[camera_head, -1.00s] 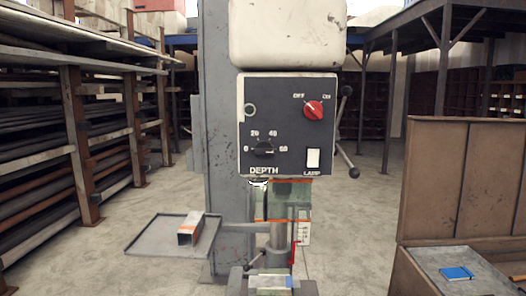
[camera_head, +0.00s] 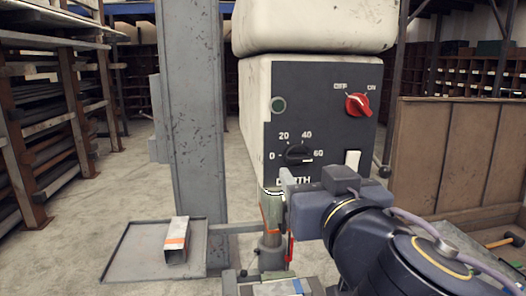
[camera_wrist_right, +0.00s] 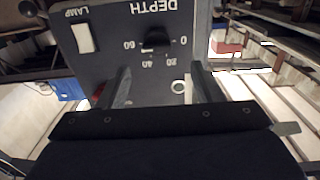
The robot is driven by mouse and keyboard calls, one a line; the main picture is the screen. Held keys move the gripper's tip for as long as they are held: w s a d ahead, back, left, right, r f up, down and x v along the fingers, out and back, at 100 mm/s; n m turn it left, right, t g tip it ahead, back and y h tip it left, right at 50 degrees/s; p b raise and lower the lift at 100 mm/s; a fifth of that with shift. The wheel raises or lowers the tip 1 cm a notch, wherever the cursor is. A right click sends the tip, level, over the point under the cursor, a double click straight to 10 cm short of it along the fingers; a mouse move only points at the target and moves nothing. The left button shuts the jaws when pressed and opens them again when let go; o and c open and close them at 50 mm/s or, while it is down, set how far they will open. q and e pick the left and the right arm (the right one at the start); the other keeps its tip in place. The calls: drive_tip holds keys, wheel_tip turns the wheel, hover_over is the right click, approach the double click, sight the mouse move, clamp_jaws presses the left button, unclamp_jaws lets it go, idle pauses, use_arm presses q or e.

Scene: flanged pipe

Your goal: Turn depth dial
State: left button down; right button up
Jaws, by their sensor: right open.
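The depth dial (camera_head: 298,153) is a black knob on the dark control panel (camera_head: 335,115), with marks 0, 20, 40 and 60 around it. A small pale mark shows on its lower right, on the 60 side. My right gripper (camera_head: 286,190) is just below the dial and covers part of the DEPTH label. In the right wrist view the panel is upside down. There the dial (camera_wrist_right: 156,40) lies beyond and between the two spread fingers of the right gripper (camera_wrist_right: 162,80), apart from them. My left gripper is not in view.
The red switch (camera_head: 358,104) and white lamp switch (camera_head: 352,160) share the panel. A grey column (camera_head: 195,100) stands left of it. A tray (camera_head: 130,250) holding a metal bar (camera_head: 176,240) sits lower left.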

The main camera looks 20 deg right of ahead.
sight(300, 160)
drive_tip(key=p+x, duration=0.1)
drive_tip(key=x, duration=0.5)
drive_tip(key=shift+d+p, duration=0.15)
drive_tip(key=shift+p, duration=0.2)
drive_tip(key=shift+w+d, duration=0.2)
drive_tip(key=shift+w, duration=0.4)
drive_tip(key=c, duration=1)
drive_tip(key=shift+f, duration=0.1)
